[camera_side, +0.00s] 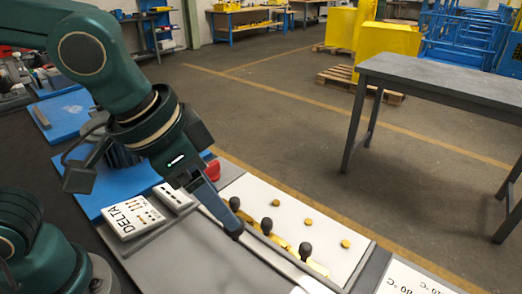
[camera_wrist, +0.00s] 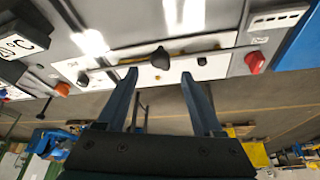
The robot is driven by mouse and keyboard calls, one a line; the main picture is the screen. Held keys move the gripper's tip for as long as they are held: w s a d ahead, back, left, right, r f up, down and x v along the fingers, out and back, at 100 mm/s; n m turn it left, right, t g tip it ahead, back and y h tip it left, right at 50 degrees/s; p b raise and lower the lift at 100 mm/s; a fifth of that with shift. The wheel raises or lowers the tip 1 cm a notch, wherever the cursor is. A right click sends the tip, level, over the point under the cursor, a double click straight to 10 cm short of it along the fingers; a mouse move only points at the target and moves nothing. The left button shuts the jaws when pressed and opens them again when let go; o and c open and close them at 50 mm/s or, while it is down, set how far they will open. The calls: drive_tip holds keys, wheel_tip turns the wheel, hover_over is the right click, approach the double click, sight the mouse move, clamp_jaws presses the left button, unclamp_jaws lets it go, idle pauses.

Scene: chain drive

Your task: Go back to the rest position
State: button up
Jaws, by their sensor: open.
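My gripper (camera_side: 232,228) reaches down from the upper left in the side view, its fingers close to a row of black-knobbed levers. In the wrist view my gripper (camera_wrist: 158,74) has two dark blue fingers spread apart with nothing held between them. A black knob (camera_wrist: 160,58) shows beyond the gap between the fingertips; whether they touch it cannot be told.
A white DELTA box (camera_side: 131,216) and a red knob (camera_side: 213,170) lie near the gripper. A white temperature sign (camera_side: 410,280) is at the lower right. A grey table (camera_side: 445,82) stands beyond an open floor. The space above the panel looks clear.

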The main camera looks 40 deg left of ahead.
drive_tip(key=shift+r, duration=0.15)
drive_tip(key=s+a+n, duration=0.1)
drive_tip(key=a, duration=0.2)
drive_tip(key=s+a+n+t+y, duration=0.1)
drive_tip(key=s+a, duration=0.1)
drive_tip(key=a, duration=0.2)
drive_tip(key=s+a+n, duration=0.1)
drive_tip(key=a+n, duration=0.1)
drive_tip(key=a, duration=0.1)
drive_tip(key=shift+s+a+f+y, duration=0.2)
drive_tip(key=shift+s+f+y, duration=0.1)
drive_tip(key=shift+s, duration=0.05)
drive_tip(key=shift+s+d+f, duration=0.1)
drive_tip(key=shift+s+f, duration=0.05)
drive_tip(key=shift+f, duration=0.1)
idle(0.3)
